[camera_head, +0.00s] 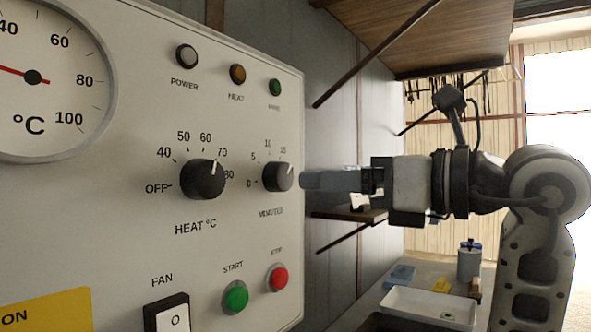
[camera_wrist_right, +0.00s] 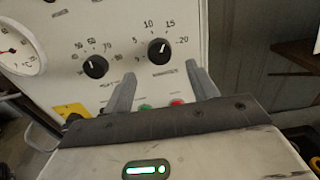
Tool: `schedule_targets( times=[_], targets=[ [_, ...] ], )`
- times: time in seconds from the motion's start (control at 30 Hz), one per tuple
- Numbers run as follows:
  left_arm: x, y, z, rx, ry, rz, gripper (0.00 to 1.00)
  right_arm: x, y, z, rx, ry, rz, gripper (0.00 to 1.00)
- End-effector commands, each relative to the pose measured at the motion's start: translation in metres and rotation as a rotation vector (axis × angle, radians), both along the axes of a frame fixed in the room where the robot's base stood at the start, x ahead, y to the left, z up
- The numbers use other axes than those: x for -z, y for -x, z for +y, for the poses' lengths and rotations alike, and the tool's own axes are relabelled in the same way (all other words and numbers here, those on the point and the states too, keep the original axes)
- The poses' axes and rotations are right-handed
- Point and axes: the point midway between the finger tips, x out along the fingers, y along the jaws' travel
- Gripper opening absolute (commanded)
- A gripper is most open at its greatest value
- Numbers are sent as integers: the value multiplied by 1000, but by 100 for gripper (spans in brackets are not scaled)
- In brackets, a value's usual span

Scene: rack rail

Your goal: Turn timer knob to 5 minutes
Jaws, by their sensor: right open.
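The timer knob (camera_head: 278,176) is a small black dial marked in minutes on the white control panel, right of the larger heat knob (camera_head: 203,180). In the right wrist view the timer knob (camera_wrist_right: 158,48) has its white pointer directed upward, near the 10 to 15 marks; the exact setting is hard to read. My right gripper (camera_head: 303,180) comes in from the right, its fingertips close to the timer knob. In the wrist view the right gripper (camera_wrist_right: 161,72) is open and empty, its fingers apart just below the knob. I cannot tell whether they touch the panel. My left gripper is not in view.
Below the knobs are a green start button (camera_head: 235,298), a red stop button (camera_head: 277,278) and a fan switch (camera_head: 168,314). A temperature gauge (camera_head: 50,115) is at upper left. A wooden shelf (camera_head: 420,35) hangs above right. A white tray (camera_head: 430,306) lies on the bench below.

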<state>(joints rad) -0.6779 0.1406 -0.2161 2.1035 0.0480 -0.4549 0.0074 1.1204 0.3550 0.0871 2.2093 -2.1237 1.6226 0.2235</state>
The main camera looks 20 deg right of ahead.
Motion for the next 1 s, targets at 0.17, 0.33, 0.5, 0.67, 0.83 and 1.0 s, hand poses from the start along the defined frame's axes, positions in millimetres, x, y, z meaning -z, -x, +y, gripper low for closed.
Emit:
schedule_targets(
  times=[0.17,0.33,0.5,0.67,0.83,1.0],
  targets=[
    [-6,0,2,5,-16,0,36,-1,-27,22,-4,0,4,58],
    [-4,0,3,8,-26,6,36,0,-43,34,-3,0,3,58],
    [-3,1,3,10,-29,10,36,0,-49,39,-1,1,0,58],
    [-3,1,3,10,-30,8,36,1,-49,39,-1,1,0,58],
    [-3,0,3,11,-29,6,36,0,-49,39,-1,1,0,33],
    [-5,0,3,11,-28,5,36,0,-49,38,-1,1,0,14]
  ],
)
